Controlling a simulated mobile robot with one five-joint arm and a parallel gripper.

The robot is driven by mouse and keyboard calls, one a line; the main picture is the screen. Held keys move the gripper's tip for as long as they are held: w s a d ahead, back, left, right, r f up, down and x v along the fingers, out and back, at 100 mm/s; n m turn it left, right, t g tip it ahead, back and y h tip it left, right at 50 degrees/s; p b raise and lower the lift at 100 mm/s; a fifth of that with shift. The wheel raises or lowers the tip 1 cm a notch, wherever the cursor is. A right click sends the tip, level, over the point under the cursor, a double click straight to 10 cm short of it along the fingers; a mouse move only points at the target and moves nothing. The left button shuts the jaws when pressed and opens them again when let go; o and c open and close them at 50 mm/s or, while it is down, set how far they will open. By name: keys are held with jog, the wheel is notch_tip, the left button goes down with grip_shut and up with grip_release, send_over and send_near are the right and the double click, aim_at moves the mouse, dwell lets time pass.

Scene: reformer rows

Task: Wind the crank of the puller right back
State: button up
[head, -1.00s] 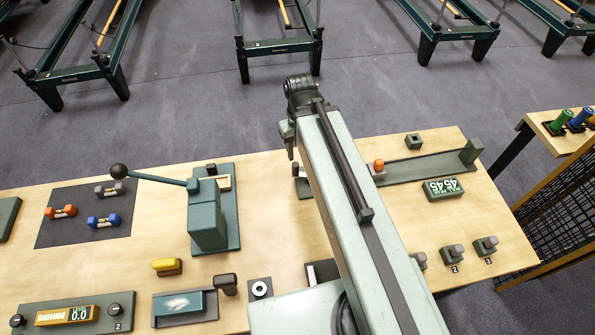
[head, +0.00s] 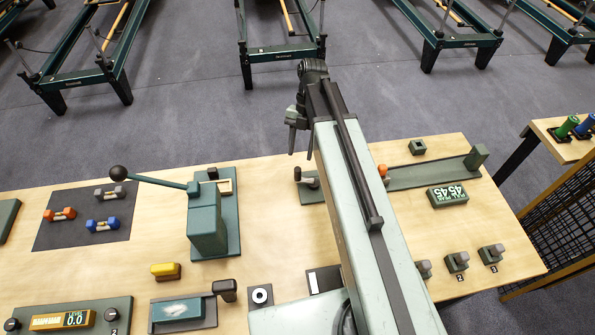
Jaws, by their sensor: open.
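The puller is a long dark green rail (head: 430,174) lying on the right half of the bench, partly hidden behind my arm. An end block stands at its right end. An orange-topped piece (head: 383,170) on the rail shows just right of my arm. The crank (head: 307,178) with a dark knob shows at the rail's left end, just left of my arm. My gripper (head: 301,141) points down with its jaws apart and empty. In the picture it is above the crank, near the bench's far edge, and does not touch it.
A green lever press (head: 207,225) with a long ball-ended handle stands left of my gripper. Small dumbbells lie on a dark mat (head: 70,235) at the left. A green display block (head: 447,196) sits in front of the rail.

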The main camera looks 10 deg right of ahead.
aim_at(298, 169)
jog(key=b+x, duration=0.7)
jog(key=x, duration=0.1)
jog(key=shift+r, duration=0.1)
jog(key=shift+d, duration=0.1)
grip_shut()
